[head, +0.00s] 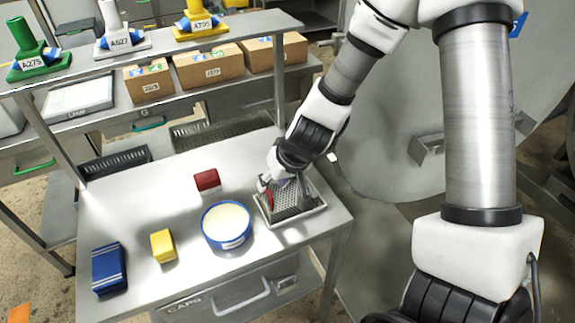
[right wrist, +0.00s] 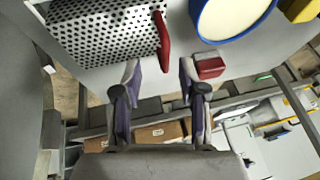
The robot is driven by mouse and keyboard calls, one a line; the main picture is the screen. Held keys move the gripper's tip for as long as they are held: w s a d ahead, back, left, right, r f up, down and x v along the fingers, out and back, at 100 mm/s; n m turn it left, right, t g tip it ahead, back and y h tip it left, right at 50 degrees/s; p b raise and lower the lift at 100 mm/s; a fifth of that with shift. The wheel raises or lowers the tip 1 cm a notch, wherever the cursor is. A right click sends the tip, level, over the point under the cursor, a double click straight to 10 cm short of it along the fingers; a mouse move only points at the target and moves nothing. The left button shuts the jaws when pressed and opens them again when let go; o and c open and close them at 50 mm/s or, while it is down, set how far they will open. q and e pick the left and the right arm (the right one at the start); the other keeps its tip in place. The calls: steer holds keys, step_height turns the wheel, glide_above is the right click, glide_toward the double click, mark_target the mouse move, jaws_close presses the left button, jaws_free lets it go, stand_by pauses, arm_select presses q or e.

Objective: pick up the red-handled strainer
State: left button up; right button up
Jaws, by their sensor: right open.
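The strainer (head: 290,207) is a perforated grey metal pan with a red handle (head: 268,199), at the right end of the steel table. In the right wrist view its perforated body (right wrist: 100,30) fills the upper left, and the red handle (right wrist: 161,40) stands at its right edge. My right gripper (head: 280,180) is above the strainer and partly hides it. In the right wrist view its two fingers (right wrist: 160,75) are apart, with nothing between them. The red handle lies just ahead of the fingertips, apart from them as far as I can see. My left gripper is not in view.
A blue-rimmed bowl (head: 227,226) with pale contents stands left of the strainer. A red block (head: 207,180), yellow block (head: 163,246) and blue box (head: 109,267) lie farther left on the table (head: 130,210). Cardboard boxes (head: 208,67) sit on the shelf behind.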

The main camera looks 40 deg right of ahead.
mark_target(279, 205)
steer(key=x, duration=0.1)
steer(key=b+x, duration=0.1)
steer(key=x, duration=0.1)
steer(key=b+x, duration=0.1)
steer(key=shift+w+a+f, duration=0.15)
steer(key=shift+w+a, duration=0.15)
steer(key=shift+w, duration=0.05)
steer(key=shift+w+f, duration=0.15)
steer(key=shift+w, duration=0.15)
steer(key=shift+s+d+r, duration=0.1)
steer(key=shift+s+r, duration=0.15)
steer(key=shift+r, duration=0.05)
steer(key=shift+s, duration=0.15)
steer(key=c, duration=0.5)
jaws_close()
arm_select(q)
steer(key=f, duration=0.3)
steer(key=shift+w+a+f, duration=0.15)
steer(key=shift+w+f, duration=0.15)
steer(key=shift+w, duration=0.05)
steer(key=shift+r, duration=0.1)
